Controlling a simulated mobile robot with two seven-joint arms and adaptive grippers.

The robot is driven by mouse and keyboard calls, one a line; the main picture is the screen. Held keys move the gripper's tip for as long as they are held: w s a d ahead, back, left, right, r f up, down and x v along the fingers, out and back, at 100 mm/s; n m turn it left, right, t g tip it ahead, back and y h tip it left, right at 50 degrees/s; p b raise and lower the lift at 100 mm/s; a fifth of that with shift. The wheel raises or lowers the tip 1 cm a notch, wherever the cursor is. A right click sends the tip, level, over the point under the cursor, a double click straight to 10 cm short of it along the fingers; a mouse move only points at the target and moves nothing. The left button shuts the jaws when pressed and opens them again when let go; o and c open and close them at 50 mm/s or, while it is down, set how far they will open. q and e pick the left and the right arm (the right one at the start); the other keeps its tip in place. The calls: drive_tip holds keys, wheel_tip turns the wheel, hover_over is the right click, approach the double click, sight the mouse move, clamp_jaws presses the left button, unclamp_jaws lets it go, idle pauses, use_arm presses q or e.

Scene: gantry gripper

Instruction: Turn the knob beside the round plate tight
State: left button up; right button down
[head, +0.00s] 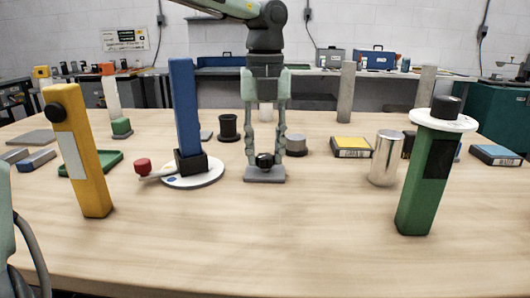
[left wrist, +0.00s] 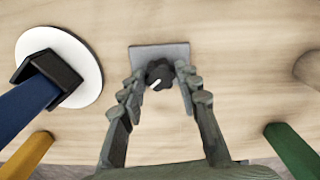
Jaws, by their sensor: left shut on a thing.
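The black knob (head: 265,160) sits on a small grey square base (head: 264,175) at the middle of the table. It stands to the right of the round white plate (head: 205,178), which carries a blue post (head: 185,110) in a black socket and a red-ended lever (head: 143,167). My left gripper (head: 265,158) points straight down and is shut on the knob, one finger on each side. In the left wrist view the lobed knob (left wrist: 159,74) with its white pointer mark lies between the fingertips (left wrist: 160,85); the pointer aims toward the lower left. My right gripper is not in view.
A yellow post (head: 78,150) stands front left and a green post (head: 430,180) with a white disc front right. A metal cylinder (head: 386,158), a grey puck (head: 295,144) and a black spool (head: 228,127) stand nearby. The table in front of the knob is clear.

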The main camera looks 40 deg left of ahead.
use_arm(q)
drive_tip(key=shift+m, duration=1.5)
drive_tip(key=m, duration=0.2)
drive_tip(key=shift+m, duration=3.1)
drive_tip(key=m, duration=0.3)
drive_tip(key=shift+r+m+p, duration=0.1)
drive_tip(key=shift+m+p, duration=0.2)
drive_tip(key=shift+p, duration=0.05)
drive_tip(key=m, duration=0.4)
drive_tip(key=shift+m+p, duration=0.3)
drive_tip(key=shift+p, duration=0.05)
drive_tip(key=m+p, duration=0.1)
drive_tip(key=m, duration=0.4)
drive_tip(key=shift+m, duration=1.1)
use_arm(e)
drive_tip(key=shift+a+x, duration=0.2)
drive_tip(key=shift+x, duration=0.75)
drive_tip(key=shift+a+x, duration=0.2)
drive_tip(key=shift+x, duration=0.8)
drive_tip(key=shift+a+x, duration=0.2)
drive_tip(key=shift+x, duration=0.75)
use_arm(q)
drive_tip(key=shift+o, duration=0.2)
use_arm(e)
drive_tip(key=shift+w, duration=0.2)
